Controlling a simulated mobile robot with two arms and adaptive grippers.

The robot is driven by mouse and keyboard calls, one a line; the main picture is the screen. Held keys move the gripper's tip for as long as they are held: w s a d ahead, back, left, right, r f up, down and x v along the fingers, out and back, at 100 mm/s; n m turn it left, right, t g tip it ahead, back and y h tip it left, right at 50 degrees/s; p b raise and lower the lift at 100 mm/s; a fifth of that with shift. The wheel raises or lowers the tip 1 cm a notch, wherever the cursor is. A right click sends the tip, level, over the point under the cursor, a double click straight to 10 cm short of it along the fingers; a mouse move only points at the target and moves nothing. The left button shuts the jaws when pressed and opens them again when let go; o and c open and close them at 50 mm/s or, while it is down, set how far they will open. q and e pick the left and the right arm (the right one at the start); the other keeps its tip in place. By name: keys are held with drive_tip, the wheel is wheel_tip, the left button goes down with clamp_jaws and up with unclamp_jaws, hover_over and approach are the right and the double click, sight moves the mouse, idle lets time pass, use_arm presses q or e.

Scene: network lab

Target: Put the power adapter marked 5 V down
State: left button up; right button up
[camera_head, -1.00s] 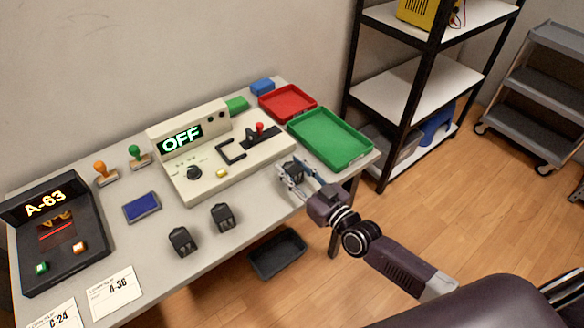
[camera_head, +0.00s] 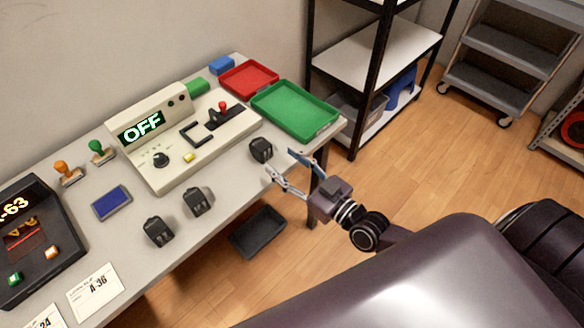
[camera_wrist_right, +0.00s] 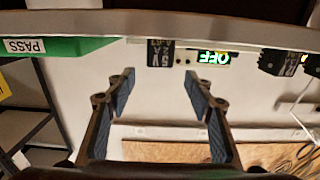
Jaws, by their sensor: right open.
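The power adapter marked 5 V (camera_head: 261,149) is a black block standing on the table near its front edge, between the tester and the green tray. In the right wrist view the adapter (camera_wrist_right: 160,53) shows its 5V 2A marking upside down, past my fingertips. My right gripper (camera_head: 280,162) is open and empty, just off the table edge and apart from the adapter. Its two spread fingers (camera_wrist_right: 159,80) also show in the right wrist view. My left gripper is not in view.
Two more black adapters (camera_head: 158,231) (camera_head: 197,202) stand further left. The tester (camera_head: 180,140) reads OFF. A green tray (camera_head: 335,124), labelled PASS in the wrist view, and a red tray (camera_head: 249,92) lie behind. A black bin (camera_head: 258,232) is on the floor below.

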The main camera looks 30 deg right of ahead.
drive_tip(key=shift+v, duration=1.2)
drive_tip(key=s+d+f+g+h, duration=0.2)
drive_tip(key=s+f, duration=0.1)
drive_tip(key=f, duration=0.8)
drive_tip(key=s+d+f+m+g+h, duration=0.1)
drive_tip(key=s+d+f+g, duration=0.15)
drive_tip(key=f, duration=0.75)
drive_tip(key=s+d+f+g+h, duration=0.2)
drive_tip(key=s+f+g, duration=0.15)
drive_tip(key=f, duration=0.75)
drive_tip(key=s+a+f+g, duration=0.1)
drive_tip(key=s+f+g, duration=0.1)
drive_tip(key=s+f, duration=0.4)
drive_tip(key=s+a+f+g, duration=0.1)
drive_tip(key=s+f+g, duration=0.2)
drive_tip(key=s, duration=1.1)
drive_tip(key=s+a+f+g+h, duration=0.1)
drive_tip(key=s+a+f+g, duration=0.1)
drive_tip(key=s+f, duration=0.8)
drive_tip(key=shift+s+m+g, duration=0.3)
drive_tip(key=shift+s+g, duration=0.05)
drive_tip(key=shift+g, duration=0.15)
